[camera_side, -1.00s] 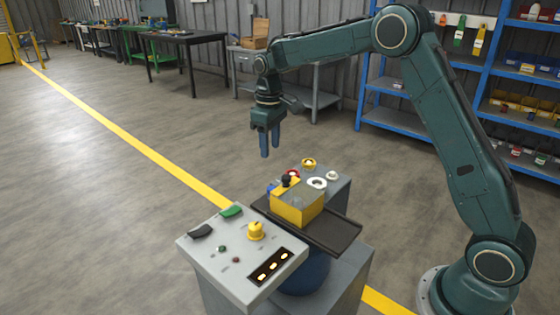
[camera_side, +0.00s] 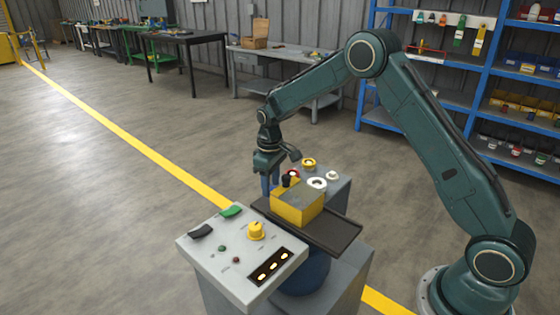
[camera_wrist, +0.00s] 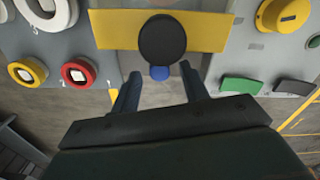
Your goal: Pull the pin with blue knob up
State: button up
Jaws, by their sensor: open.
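The blue knob (camera_wrist: 159,73) of the pin shows in the wrist view, just below a larger black knob (camera_wrist: 162,38). My gripper (camera_wrist: 161,75) is open, with one finger on each side of the blue knob and a gap on both sides. In the side view my gripper (camera_side: 269,183) points down at the far left edge of the yellow box (camera_side: 297,208), beside the black knob (camera_side: 287,180). There the blue knob cannot be told apart from my blue fingers. The pin's shaft is hidden.
A red-ringed button (camera_side: 294,173), a white ring (camera_side: 317,184) and a yellow-ringed button (camera_side: 308,163) stand close behind the box. A control panel (camera_side: 215,262) with a yellow knob (camera_side: 255,231) is in front. A dark tray (camera_side: 340,232) lies under the box.

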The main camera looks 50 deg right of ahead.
jog(key=shift+f, duration=0.25)
jog(key=shift+c, duration=0.5)
grip_shut()
jog(key=shift+r, duration=1.5)
jog(key=shift+o, duration=0.5)
grip_release()
